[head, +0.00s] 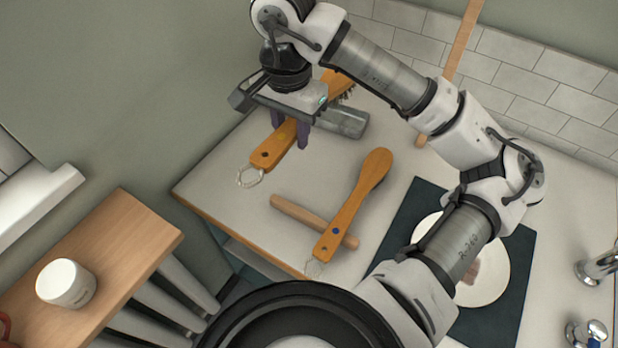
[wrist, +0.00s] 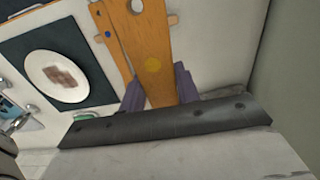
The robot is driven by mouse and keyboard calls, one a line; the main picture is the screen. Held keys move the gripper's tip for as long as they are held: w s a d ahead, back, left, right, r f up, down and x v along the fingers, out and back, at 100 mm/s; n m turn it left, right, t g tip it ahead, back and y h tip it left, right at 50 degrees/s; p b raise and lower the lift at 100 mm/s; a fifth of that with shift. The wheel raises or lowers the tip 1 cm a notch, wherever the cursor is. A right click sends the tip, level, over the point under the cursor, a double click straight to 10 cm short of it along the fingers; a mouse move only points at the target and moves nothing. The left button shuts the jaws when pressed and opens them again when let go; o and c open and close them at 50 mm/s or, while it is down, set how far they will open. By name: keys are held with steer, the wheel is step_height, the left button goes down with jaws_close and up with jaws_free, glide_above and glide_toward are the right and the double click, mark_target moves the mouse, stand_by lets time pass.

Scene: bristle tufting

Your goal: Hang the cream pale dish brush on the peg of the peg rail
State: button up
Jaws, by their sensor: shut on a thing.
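My gripper (head: 291,130), with purple fingers, is shut on the handle of an orange-brown wooden brush (head: 272,155). The handle also fills the middle of the wrist view (wrist: 150,45), with a yellow dot and a hole at its end. A pale cord loop (head: 249,177) hangs from that end. The bristles (head: 346,93) look dark beyond the gripper; I cannot make out a cream colour. A second wooden brush (head: 352,208), with a blue dot, lies on the counter over a wooden rod (head: 290,212). I cannot identify the peg rail or its peg for certain.
A white plate (head: 493,278) with brown food lies on a dark mat (head: 512,298). A tall wooden strip (head: 462,40) stands by the tiles. A white jar (head: 66,284) stands on a wooden top (head: 130,225). Taps are at right.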

steer(key=shift+s, duration=0.1)
step_height(320, 180, down, 14)
steer(key=p, duration=0.3)
steer(key=shift+f, duration=2.85)
steer(key=shift+f, duration=0.1)
steer(key=o, duration=1.1)
steer(key=shift+c, duration=0.2)
steer(key=shift+p, duration=0.85)
steer(key=shift+r+b, duration=0.45)
steer(key=shift+b, duration=0.15)
step_height(320, 180, up, 13)
steer(key=b, duration=0.3)
steer(key=shift+w+b, duration=0.3)
steer(key=shift+b, duration=0.05)
